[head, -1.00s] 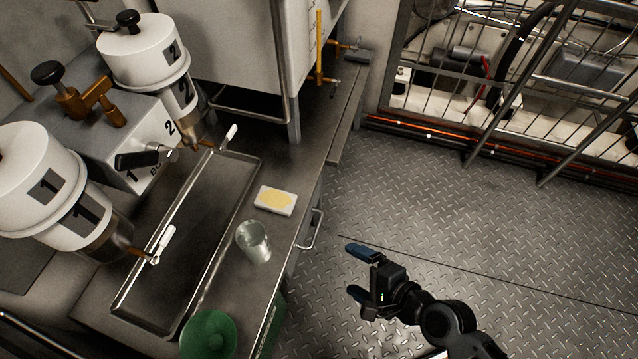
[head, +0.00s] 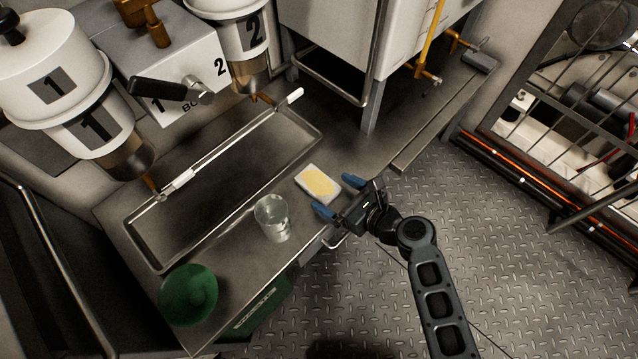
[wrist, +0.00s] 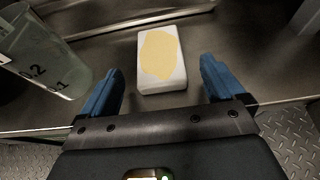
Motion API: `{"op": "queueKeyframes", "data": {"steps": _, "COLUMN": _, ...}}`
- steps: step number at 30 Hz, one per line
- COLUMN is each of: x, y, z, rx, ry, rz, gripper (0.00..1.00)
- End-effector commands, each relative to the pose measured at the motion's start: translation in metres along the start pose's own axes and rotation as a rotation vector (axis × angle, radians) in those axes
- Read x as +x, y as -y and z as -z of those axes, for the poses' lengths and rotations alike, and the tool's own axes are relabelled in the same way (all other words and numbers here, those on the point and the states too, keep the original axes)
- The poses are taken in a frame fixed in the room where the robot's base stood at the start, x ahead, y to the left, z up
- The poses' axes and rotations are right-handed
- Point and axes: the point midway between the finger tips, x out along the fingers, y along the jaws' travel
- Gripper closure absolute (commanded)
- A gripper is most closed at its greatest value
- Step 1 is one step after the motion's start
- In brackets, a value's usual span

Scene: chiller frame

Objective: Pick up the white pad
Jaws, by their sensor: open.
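The white pad (head: 318,184) lies flat on the metal counter near its front edge, with a yellow patch on its top. In the wrist view the pad (wrist: 161,59) is ahead of my gripper and lies between the lines of the two fingers. My gripper (head: 339,195) has blue fingers and is open and empty at the counter's front edge, just short of the pad. In the wrist view the fingers (wrist: 160,90) stand apart on either side of the pad's near end. I cannot tell the exact height of the fingers above the counter.
A clear measuring beaker (head: 271,219) stands left of the pad, also close in the wrist view (wrist: 40,50). A green bowl (head: 189,294) is farther left. A shallow metal tray (head: 310,143) lies behind. The counter (head: 352,158) right of the pad is clear.

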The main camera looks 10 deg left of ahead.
Motion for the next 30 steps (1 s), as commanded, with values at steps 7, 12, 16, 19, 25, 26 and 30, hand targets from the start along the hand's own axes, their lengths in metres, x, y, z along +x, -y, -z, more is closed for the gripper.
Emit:
{"op": "queueKeyframes", "data": {"steps": 7, "x": 0.033, "y": 0.000, "z": 0.001, "rx": -0.002, "ry": 0.001, "rz": -0.001, "gripper": 0.04}}
{"op": "queueKeyframes", "data": {"steps": 12, "x": 0.035, "y": 0.000, "z": 0.000, "rx": -0.002, "ry": 0.000, "rz": 0.000, "gripper": 0.04}}
{"op": "queueKeyframes", "data": {"steps": 16, "x": 0.035, "y": 0.000, "z": 0.000, "rx": -0.002, "ry": 0.000, "rz": 0.000, "gripper": 0.05}}
{"op": "queueKeyframes", "data": {"steps": 19, "x": 0.035, "y": 0.000, "z": 0.000, "rx": -0.002, "ry": 0.000, "rz": 0.000, "gripper": 0.15}}
{"op": "queueKeyframes", "data": {"steps": 25, "x": 0.035, "y": 0.000, "z": 0.000, "rx": -0.002, "ry": 0.000, "rz": 0.000, "gripper": 0.34}}
{"op": "queueKeyframes", "data": {"steps": 26, "x": 0.035, "y": 0.000, "z": 0.000, "rx": -0.002, "ry": 0.000, "rz": 0.000, "gripper": 0.37}}
{"op": "queueKeyframes", "data": {"steps": 30, "x": 0.035, "y": 0.000, "z": 0.000, "rx": -0.002, "ry": 0.000, "rz": 0.000, "gripper": 0.50}}
